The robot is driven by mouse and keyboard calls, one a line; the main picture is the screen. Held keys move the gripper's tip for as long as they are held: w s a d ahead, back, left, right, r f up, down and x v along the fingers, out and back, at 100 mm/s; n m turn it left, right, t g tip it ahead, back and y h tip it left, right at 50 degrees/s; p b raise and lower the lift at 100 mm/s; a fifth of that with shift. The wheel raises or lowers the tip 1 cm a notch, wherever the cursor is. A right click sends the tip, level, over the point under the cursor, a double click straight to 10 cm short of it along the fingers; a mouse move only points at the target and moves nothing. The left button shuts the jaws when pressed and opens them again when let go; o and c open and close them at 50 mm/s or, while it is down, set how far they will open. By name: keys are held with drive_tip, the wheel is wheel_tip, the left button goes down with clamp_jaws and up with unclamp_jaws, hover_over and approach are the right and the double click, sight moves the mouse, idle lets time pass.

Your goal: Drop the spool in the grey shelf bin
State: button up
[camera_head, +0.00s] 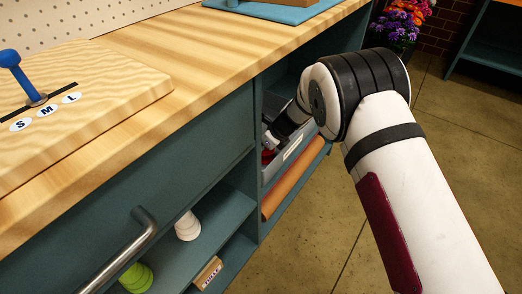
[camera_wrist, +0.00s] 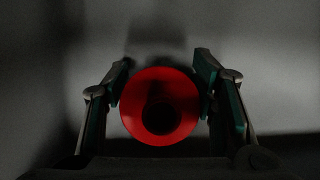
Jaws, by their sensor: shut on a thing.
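The red spool (camera_wrist: 160,106) is between the two fingers of my gripper (camera_wrist: 161,95) in the wrist view, with its round end and dark centre hole facing the camera. My gripper is shut on it. The grey shelf bin (camera_head: 293,153) sits in the open shelf bay under the counter in the head view. My arm reaches into the bay, and the gripper end is at the bin, partly hidden by the bin wall and shadow. A bit of red (camera_head: 268,155) shows there. In the wrist view, grey surfaces surround the spool; its height above the bin floor is unclear.
The wooden counter (camera_head: 130,125) runs above the bay. An orange-brown roll or board (camera_head: 293,180) lies just below the bin. A white stacked item (camera_head: 187,226) and a green one (camera_head: 136,277) stand on lower shelves. A metal handle (camera_head: 125,250) sticks out in front.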

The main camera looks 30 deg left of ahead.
drive_tip(key=o, duration=1.3)
drive_tip(key=shift+r, duration=0.15)
drive_tip(key=p+v, duration=0.4)
drive_tip(key=v, duration=0.8)
